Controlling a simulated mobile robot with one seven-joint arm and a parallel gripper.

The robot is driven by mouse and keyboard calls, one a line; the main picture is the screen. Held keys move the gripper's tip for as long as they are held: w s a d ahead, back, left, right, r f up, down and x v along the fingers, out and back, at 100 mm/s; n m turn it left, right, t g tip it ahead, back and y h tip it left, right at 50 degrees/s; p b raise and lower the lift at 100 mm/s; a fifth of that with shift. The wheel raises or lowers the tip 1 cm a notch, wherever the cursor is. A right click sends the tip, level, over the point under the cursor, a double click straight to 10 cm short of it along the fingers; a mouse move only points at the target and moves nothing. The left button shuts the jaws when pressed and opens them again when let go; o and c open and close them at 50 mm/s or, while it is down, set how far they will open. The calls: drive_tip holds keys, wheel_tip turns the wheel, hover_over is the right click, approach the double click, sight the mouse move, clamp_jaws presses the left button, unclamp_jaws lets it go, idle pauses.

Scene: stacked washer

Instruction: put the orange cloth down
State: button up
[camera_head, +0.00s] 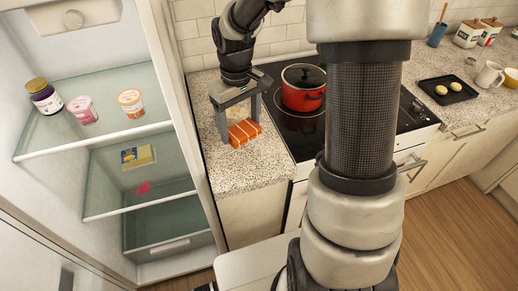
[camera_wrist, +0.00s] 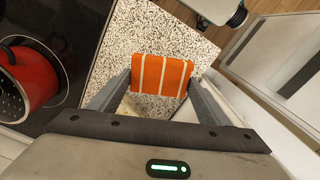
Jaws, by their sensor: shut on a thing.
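The orange cloth (camera_head: 244,132) with pale stripes is folded into a small block. In the head view it is at the speckled counter (camera_head: 237,172), left of the stove. My gripper (camera_head: 240,126) points down over it, with a finger at each side. In the wrist view the cloth (camera_wrist: 161,72) spans the space between the two fingertips of my gripper (camera_wrist: 161,82), and the gripper is shut on it. The counter (camera_wrist: 143,35) shows behind the cloth. I cannot tell whether the cloth touches the counter or is slightly above it.
A red pot (camera_head: 303,90) with a dark lid stands on the black stove (camera_head: 300,132), close right of my gripper. The open fridge (camera_head: 118,88) is on the left, with a jar and cups on its shelf. Bare counter lies in front of the cloth.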

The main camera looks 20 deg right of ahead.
sight(245, 156)
drive_tip(key=shift+w+d+f, duration=0.1)
drive_tip(key=shift+w+d, duration=0.1)
drive_tip(key=shift+d, duration=0.05)
wheel_tip(245, 156, down, 10)
drive_tip(key=shift+r+b, duration=0.25)
drive_tip(key=shift+b, duration=0.1)
drive_tip(key=shift+f, duration=0.2)
drive_tip(key=o, duration=1.1)
drive_tip(key=shift+d, duration=0.1)
drive_tip(key=shift+r, duration=0.1)
